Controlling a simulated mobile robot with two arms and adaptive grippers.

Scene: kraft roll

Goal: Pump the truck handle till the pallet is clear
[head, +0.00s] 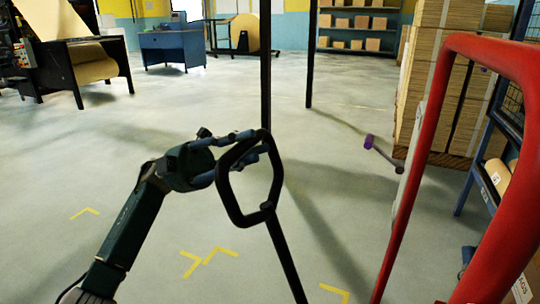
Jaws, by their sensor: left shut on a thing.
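The truck handle (229,201) is a black loop on a dark shaft that slants down to the right and leaves the bottom of the head view. My left gripper (248,146) is shut on the upper part of the loop, its fingers around the bar. The truck's body and forks are out of view. My right gripper is not in view.
A large red tubular frame (447,90) fills the near right. A purple-ended bar (370,142) is near the cardboard. Dark upright posts (310,55) stand ahead. A blue desk (174,47), a paper roll (92,62) and shelves (355,27) are farther back. The floor at left is clear.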

